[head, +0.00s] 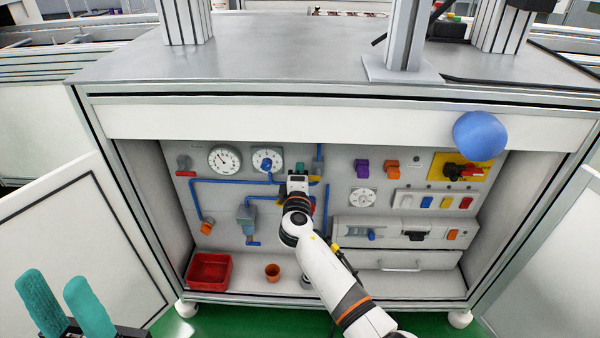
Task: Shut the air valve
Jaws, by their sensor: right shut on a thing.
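My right gripper (299,170) is inside the open cabinet at the panel, beside the blue air pipe (230,182). A little of its teal fingers shows above the white hand. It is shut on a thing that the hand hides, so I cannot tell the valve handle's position. A small yellow-orange part (314,178) shows just right of the hand, below a grey fitting (318,165). Two dials (224,159) are to the left, the right one with a blue knob (266,165). My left gripper (56,308) is open and empty at the lower left, outside the cabinet.
A red bin (209,271) and an orange pot (272,272) stand on the cabinet floor. A grey fitting with a blue handle (253,242) is left of my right arm. A red knob on a yellow plate (470,170) and a blue rounded object (480,136) are at right.

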